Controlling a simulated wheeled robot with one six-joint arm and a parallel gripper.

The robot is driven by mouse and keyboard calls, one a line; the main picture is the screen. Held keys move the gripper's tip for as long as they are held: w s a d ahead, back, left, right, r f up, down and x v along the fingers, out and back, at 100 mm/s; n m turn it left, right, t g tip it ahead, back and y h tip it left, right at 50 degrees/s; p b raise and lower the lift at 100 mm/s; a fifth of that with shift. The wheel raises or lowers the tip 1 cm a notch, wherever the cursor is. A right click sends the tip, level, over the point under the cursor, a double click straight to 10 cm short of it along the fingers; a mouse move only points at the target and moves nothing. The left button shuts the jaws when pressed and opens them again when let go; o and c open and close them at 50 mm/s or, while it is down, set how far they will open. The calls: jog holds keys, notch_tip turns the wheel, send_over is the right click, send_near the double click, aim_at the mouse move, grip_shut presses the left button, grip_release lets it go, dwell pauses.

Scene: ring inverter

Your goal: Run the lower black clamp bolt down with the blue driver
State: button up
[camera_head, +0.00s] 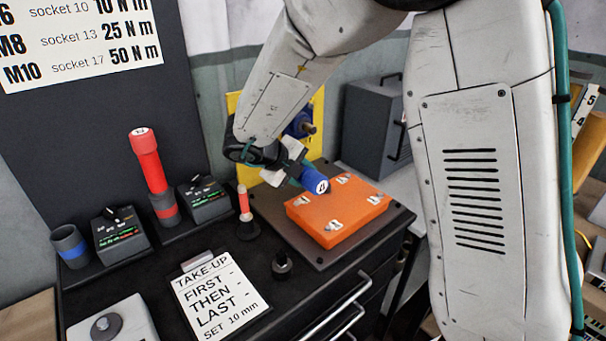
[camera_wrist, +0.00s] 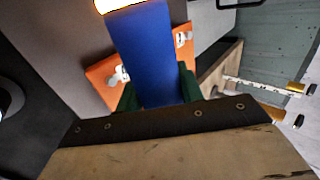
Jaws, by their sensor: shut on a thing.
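My gripper (camera_head: 302,172) is shut on the blue driver (camera_head: 316,184), whose white marked end faces the head camera. The driver is tilted and appears above the back left of the orange block (camera_head: 338,222); whether they touch I cannot tell. In the wrist view the driver's blue body (camera_wrist: 150,55) fills the middle, between my green fingers, with a bright end at the top edge. The orange block (camera_wrist: 98,72) shows behind it. I cannot make out the lower black clamp bolt in either view. The driver's far tip is hidden.
The orange block, with several silver fittings, lies on a dark plate. A red driver (camera_head: 147,160) stands in a holder at the left.

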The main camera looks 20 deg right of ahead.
jog(key=shift+r, duration=0.1)
dwell(0.4)
jog(key=shift+s+d, duration=0.25)
jog(key=shift+s, duration=0.55)
jog(key=shift+s+d, duration=0.25)
jog(key=shift+s, duration=0.5)
jog(key=shift+s+d, duration=0.25)
jog(key=shift+s, duration=0.55)
